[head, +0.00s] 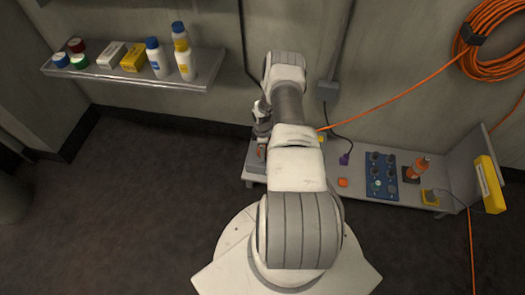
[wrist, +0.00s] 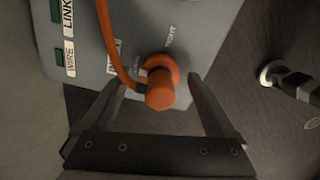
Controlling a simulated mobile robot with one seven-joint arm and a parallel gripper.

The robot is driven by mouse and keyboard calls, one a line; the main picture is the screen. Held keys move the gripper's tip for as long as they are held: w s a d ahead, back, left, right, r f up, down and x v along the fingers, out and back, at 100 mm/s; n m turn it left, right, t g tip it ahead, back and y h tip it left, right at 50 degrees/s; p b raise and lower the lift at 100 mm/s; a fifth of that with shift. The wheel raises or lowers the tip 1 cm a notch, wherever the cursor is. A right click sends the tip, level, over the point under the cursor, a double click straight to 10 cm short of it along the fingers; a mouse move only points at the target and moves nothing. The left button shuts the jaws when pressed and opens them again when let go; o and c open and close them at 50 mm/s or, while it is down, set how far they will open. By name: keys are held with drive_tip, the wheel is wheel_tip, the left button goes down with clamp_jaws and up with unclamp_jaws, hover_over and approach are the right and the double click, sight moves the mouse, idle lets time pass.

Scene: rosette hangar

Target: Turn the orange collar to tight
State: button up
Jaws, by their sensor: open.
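The orange collar (wrist: 159,64) sits on the face of a grey box (wrist: 190,25) in the wrist view, around the base of an orange plug (wrist: 161,92). An orange cable (wrist: 107,40) runs from the plug up along the box. A label by the collar reads "TIGHT"; another label beside it is partly hidden. My gripper (wrist: 155,80) is open, with one finger on each side of the plug and collar, apparently not touching them. In the head view my arm hides most of the box and the collar.
A low bench (head: 415,203) holds a blue panel with knobs (head: 381,176), an orange bottle-like item (head: 418,168) and an orange button (head: 343,183). A wall shelf (head: 135,78) carries bottles and boxes. An orange cable coil (head: 490,40) hangs at the right. The floor at left is clear.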

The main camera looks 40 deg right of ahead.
drive_tip(key=shift+f, duration=0.15)
drive_tip(key=shift+c, duration=0.3)
drive_tip(key=c, duration=1.3)
drive_tip(key=shift+m, duration=0.4)
drive_tip(key=m, duration=0.3)
drive_tip(key=shift+m, duration=0.4)
drive_tip(key=m, duration=0.4)
drive_tip(key=shift+m, duration=0.3)
drive_tip(key=m, duration=0.8)
drive_tip(key=shift+m, duration=0.3)
